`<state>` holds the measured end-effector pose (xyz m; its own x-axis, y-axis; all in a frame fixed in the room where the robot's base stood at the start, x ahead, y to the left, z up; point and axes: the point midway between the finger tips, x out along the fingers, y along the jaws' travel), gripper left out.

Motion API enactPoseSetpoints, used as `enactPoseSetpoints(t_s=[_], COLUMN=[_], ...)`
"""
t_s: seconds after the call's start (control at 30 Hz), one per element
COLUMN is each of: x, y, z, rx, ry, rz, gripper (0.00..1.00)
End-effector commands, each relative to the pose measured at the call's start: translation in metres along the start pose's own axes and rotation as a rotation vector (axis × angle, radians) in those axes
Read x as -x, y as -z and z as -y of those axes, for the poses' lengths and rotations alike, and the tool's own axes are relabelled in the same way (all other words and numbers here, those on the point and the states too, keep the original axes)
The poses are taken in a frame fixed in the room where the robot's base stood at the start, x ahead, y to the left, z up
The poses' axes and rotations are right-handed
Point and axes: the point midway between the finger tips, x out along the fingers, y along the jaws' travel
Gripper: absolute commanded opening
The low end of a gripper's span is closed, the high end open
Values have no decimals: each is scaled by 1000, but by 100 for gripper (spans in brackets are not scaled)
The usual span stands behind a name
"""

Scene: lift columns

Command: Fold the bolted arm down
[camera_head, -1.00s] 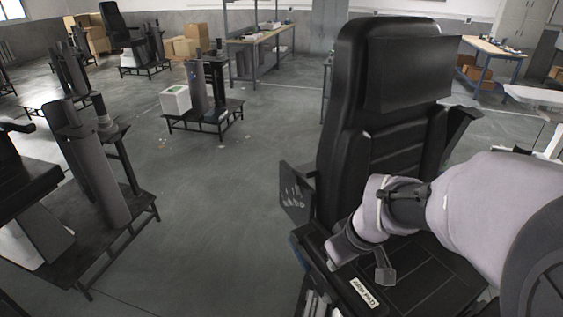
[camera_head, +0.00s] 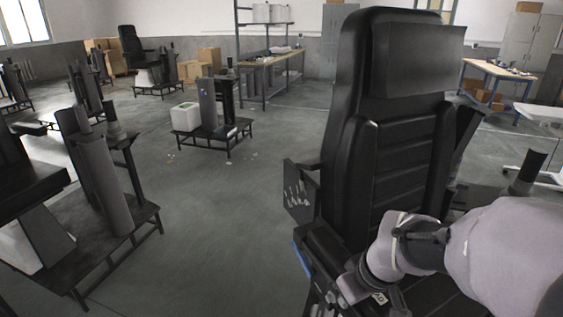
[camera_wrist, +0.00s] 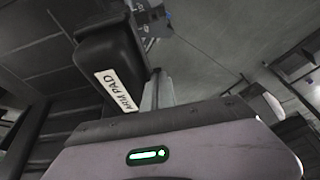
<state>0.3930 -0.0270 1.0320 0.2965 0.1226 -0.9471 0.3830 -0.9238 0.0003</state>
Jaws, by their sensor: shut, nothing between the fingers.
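A black high-backed chair (camera_head: 385,160) stands close in front of me in the head view. In the wrist view, a black pad (camera_wrist: 108,58) carries a white "ARM PAD" label (camera_wrist: 118,90); it fills the upper left. The pad's pivot and bolts are hidden or too dark to make out.
A dark side plate with a pale hand mark (camera_head: 299,192) juts out left of the chair. Dark column stands (camera_head: 105,185) are at the left, and another (camera_head: 210,115) with a white box stands farther back.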

Motion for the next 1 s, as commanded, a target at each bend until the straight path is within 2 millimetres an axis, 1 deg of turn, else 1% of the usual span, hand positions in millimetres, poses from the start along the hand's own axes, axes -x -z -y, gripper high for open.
enactPoseSetpoints(t_s=[0.03, 0.1, 0.47, 0.9, 0.97, 1.0], x=[-6, -9, -16, -15, -11, -5], y=[-2, -3, -5, -5, -2, 2], z=[0, 0, 0, 0, 0, 0], rx=[0, 0, 0, 0, 0, 0], ry=[0, 0, 0, 0, 0, 0], rz=[0, 0, 0, 0, 0, -1], gripper=[0, 0, 0, 0, 0, 0])
